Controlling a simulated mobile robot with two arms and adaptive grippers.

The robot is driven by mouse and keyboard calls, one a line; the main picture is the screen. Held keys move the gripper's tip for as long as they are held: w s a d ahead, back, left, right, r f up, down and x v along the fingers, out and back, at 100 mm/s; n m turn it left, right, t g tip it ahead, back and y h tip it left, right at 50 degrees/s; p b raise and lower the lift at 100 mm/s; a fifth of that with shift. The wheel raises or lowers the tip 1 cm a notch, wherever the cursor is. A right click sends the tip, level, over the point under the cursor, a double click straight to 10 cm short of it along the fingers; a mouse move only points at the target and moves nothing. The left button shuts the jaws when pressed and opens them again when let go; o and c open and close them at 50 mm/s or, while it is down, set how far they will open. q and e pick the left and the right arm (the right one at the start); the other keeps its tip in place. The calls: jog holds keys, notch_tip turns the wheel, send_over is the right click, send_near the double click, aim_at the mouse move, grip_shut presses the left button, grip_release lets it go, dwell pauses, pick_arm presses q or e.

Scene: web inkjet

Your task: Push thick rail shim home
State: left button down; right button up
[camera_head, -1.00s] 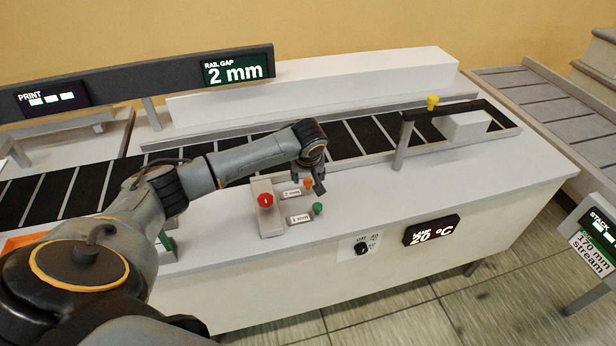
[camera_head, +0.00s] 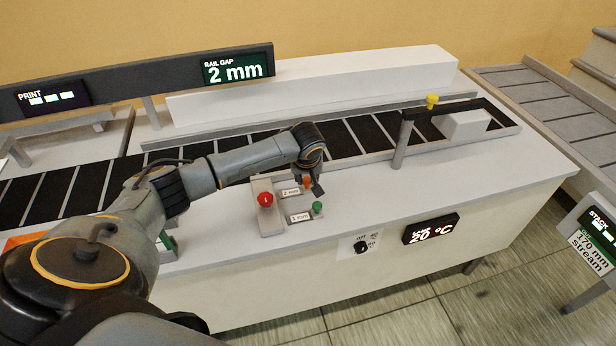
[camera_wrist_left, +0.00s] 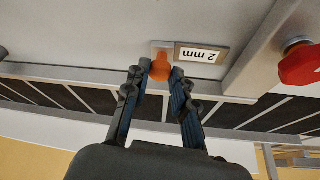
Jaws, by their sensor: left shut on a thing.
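The thick rail shim shows as a plate labelled "2 mm" (camera_head: 290,191) with an orange knob (camera_head: 308,183), on the bench beside the belt. In the left wrist view the orange knob (camera_wrist_left: 160,68) sits between the fingertips, beside the "2 mm" label (camera_wrist_left: 202,54). My left gripper (camera_head: 310,187) is shut on the orange knob. A "1 mm" shim (camera_head: 300,217) with a green knob (camera_head: 318,207) lies in front of it. The "RAIL GAP" display (camera_head: 237,68) reads 2 mm. My right gripper is not in view.
A dark slatted belt (camera_head: 350,138) runs behind the shims. A post (camera_head: 399,146) holds a dark bar with a yellow knob (camera_head: 432,101) at the right. A 20 °C display (camera_head: 431,229) and a black dial (camera_head: 360,247) sit on the front face. Bench top right of the shims is clear.

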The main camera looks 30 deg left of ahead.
aim_at(292, 196)
pick_arm(q)
jog(key=s+a+p, duration=0.2)
jog(key=s, duration=0.1)
jog(key=shift+s+a+r, duration=0.1)
jog(key=shift+s+a, duration=0.05)
jog(key=shift+a, duration=0.2)
jog(key=shift+s+a, duration=0.2)
jog(key=shift+a, duration=0.05)
jog(key=c, duration=1.1)
grip_release()
jog(key=shift+w, duration=0.1)
jog(key=shift+d, duration=0.1)
jog(key=v, duration=1.1)
jog(key=shift+r, duration=0.4)
